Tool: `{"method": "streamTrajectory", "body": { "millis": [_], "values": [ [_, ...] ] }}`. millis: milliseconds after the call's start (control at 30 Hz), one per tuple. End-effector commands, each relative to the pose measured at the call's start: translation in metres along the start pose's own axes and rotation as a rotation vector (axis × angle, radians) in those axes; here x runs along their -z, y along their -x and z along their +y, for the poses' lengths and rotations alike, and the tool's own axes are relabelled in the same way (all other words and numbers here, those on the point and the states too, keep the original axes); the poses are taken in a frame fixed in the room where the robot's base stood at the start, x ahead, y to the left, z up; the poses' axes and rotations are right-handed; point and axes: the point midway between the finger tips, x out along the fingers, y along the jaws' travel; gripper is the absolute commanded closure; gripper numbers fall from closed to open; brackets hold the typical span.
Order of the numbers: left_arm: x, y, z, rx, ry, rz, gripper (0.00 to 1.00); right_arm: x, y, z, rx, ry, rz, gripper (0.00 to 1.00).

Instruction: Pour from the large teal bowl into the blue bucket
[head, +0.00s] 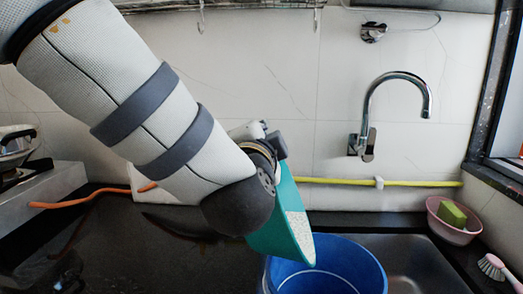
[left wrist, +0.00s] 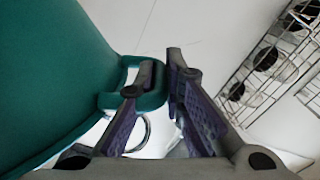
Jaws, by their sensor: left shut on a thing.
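The large teal bowl (head: 287,192) is tilted steeply, with its lower lip over the blue bucket's opening. Pale, grainy contents (head: 300,236) show inside it near the lip. The blue bucket (head: 375,276) stands upright at the bottom of the head view, partly cut off; the bowl's lip overlaps its rim in the picture. My left gripper (left wrist: 162,72) is shut on the bowl's small rim tab in the left wrist view, where the bowl's teal wall (left wrist: 45,80) fills the left side. In the head view my arm hides most of the bowl's left part. My right gripper is out of view.
A steel sink (head: 425,268) lies right of the bucket, below a curved tap (head: 398,78). A pink basin (head: 440,224) with a green sponge (head: 452,213) and a brush (head: 494,268) sit at the right. The dark counter (head: 120,255) is mostly clear at left.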

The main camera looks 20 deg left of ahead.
Motion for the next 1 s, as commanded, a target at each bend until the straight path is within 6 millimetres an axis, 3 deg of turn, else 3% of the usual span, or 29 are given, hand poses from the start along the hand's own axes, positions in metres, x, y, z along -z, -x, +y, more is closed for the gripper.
{"method": "streamTrajectory", "body": {
  "millis": [367, 1000],
  "values": [
    [0.014, 0.000, -0.001, 0.002, -0.047, 0.000, 1.00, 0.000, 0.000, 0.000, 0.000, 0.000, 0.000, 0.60],
    [0.014, 0.000, -0.001, 0.001, -0.051, -0.001, 1.00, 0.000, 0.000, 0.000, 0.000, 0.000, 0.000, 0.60]
  ]
}}
